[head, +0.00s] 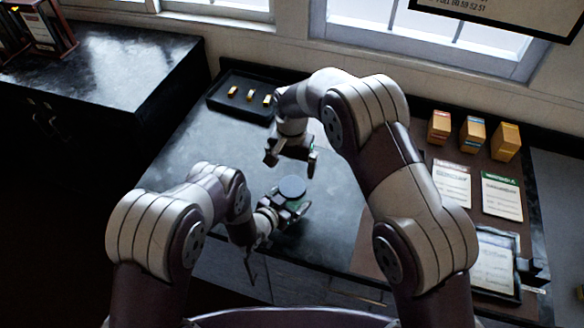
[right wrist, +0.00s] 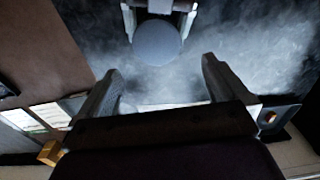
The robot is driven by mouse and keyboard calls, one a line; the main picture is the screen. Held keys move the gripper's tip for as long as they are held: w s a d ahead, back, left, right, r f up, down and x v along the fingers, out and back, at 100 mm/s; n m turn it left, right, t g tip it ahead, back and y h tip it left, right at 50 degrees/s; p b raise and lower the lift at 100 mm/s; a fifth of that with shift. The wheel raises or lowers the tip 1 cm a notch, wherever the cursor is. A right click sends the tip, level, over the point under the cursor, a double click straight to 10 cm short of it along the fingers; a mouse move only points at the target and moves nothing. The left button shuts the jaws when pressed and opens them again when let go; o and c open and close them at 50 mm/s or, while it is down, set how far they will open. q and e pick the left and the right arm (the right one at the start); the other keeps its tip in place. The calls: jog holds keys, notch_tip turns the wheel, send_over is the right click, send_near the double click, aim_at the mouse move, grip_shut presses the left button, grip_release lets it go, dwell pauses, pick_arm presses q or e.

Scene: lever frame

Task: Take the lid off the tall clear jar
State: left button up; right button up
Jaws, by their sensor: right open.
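The tall clear jar (head: 300,207) stands near the front edge of the dark counter, mostly hidden by its lid and my left gripper. Its round, dark grey lid (head: 292,187) is on top; it also shows as a grey disc in the right wrist view (right wrist: 157,44). My left gripper (head: 282,212) has its fingers on both sides of the jar, below the lid, and looks closed on it. My right gripper (head: 290,167) is open and empty, pointing down, behind and above the lid. In the right wrist view its fingers (right wrist: 160,85) are apart, with the lid beyond their tips.
A black tray (head: 222,108) with several small yellow-topped pieces lies at the back left. Several orange boxes (head: 472,133), printed cards (head: 502,195) and a dark-framed sheet (head: 494,262) are at the right. The counter left of the jar is clear.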

aim_at(292, 186)
jog(key=m, duration=0.3)
jog(key=shift+s+d+r+m, duration=0.1)
jog(key=shift+s+m, duration=0.1)
jog(key=shift+m, duration=0.1)
jog(key=shift+f+m, duration=0.3)
jog(key=shift+f, duration=0.1)
notch_tip(292, 186, down, 7)
jog(key=shift+f, duration=0.1)
jog(key=c, duration=1.1)
jog(key=n, duration=0.3)
jog(key=shift+n, duration=0.4)
jog(key=n, duration=0.6)
